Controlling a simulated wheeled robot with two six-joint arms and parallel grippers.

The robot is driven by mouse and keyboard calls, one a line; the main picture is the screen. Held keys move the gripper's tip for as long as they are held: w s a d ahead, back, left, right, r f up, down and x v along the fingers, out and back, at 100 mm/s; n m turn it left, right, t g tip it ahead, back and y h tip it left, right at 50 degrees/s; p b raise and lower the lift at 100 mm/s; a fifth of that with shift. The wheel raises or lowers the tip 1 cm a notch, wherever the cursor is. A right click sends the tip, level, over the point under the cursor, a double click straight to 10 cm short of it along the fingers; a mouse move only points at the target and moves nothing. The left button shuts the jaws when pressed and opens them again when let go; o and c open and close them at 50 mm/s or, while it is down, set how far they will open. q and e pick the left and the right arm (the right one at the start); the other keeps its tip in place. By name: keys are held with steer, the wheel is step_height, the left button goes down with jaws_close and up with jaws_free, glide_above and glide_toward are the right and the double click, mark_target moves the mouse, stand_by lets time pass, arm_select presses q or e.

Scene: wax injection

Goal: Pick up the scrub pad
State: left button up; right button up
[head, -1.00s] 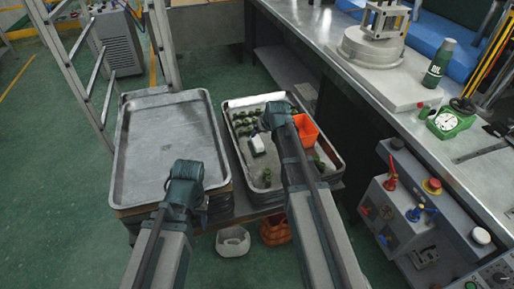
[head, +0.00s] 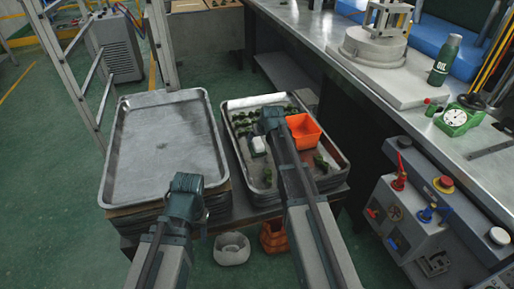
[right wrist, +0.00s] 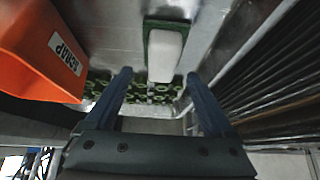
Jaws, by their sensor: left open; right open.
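The scrub pad (right wrist: 149,24) looks like a green pad with a white block on it in the right wrist view, beyond and between my open fingertips. In the head view its white part (head: 259,145) shows in the right metal tray (head: 341,160), just left of my right arm. My right gripper (right wrist: 158,76) is open and empty. In the head view it hangs over that tray (head: 270,115), with its fingertips hard to make out. My left gripper (head: 187,183) is over the front right of the empty left tray, holding nothing visible.
An orange scrap bin (head: 303,131) stands in the right tray beside my right gripper. Several small green pieces (head: 240,121) lie there too. The left tray (head: 160,145) is bare. A workbench with a control box (head: 400,215) stands to the right.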

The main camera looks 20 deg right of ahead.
mark_target(257, 141)
steer(key=b+x, duration=0.4)
steer(key=x, duration=0.1)
steer(key=shift+a+f, duration=0.15)
steer(key=shift+f, duration=0.05)
steer(key=shift+r, duration=0.1)
steer(key=c, duration=1.2)
steer(key=shift+r, duration=0.1)
